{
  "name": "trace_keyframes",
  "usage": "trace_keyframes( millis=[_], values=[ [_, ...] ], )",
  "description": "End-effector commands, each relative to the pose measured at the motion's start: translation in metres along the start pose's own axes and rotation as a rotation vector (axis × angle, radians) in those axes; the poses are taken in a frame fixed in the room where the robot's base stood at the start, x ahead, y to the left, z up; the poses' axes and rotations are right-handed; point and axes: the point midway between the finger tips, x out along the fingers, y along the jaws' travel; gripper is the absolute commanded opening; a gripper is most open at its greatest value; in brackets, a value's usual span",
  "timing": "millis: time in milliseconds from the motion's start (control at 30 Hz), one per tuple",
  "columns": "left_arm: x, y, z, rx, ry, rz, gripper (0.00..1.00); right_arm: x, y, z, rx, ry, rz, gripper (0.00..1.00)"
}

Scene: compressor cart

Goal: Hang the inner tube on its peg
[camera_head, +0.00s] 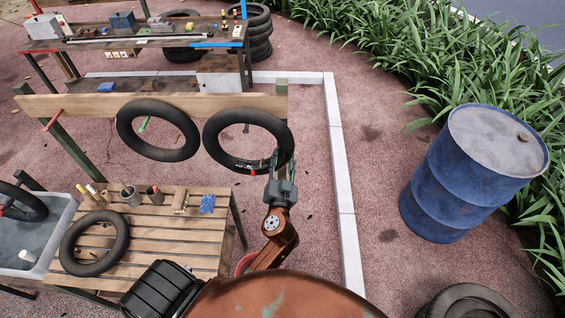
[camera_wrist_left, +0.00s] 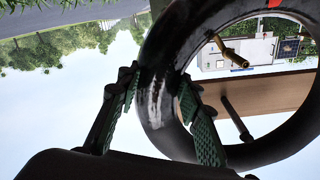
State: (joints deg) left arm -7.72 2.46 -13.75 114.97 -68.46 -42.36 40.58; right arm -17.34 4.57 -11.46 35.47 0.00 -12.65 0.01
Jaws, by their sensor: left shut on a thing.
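A black inner tube (camera_head: 213,153) is upright in front of the wooden beam, at its right part. My left gripper (camera_head: 281,172) is shut on the tube's lower right rim; the wrist view shows the tube (camera_wrist_left: 157,65) between the two fingers (camera_wrist_left: 158,100). A dark peg (camera_head: 246,128) on the beam shows through the tube's opening. In the wrist view the peg (camera_wrist_left: 237,120) also appears within the ring; I cannot tell whether the tube is around it or only in front. My right gripper is not in view.
Another tube (camera_head: 126,132) is at the beam (camera_head: 70,104) to the left, near a green peg (camera_head: 145,123). A red peg (camera_head: 53,119) is at the left end. A slatted table (camera_head: 160,235) bears a tube and cups. A blue drum (camera_head: 445,180) stands right.

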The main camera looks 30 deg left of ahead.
Motion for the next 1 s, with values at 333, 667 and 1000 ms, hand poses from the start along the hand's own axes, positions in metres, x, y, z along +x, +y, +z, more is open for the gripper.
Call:
trace_keyframes(
  millis=[333, 667, 1000],
  values=[
    [0.027, -0.001, -0.001, 0.002, 0.003, -0.001, 0.12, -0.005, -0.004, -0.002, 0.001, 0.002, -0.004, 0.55],
    [0.052, -0.002, 0.001, 0.002, 0.003, -0.002, 0.12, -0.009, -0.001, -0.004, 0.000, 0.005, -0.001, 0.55],
    [0.078, -0.002, 0.002, 0.003, 0.003, -0.002, 0.12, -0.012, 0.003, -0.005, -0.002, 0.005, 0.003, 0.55]
  ],
)
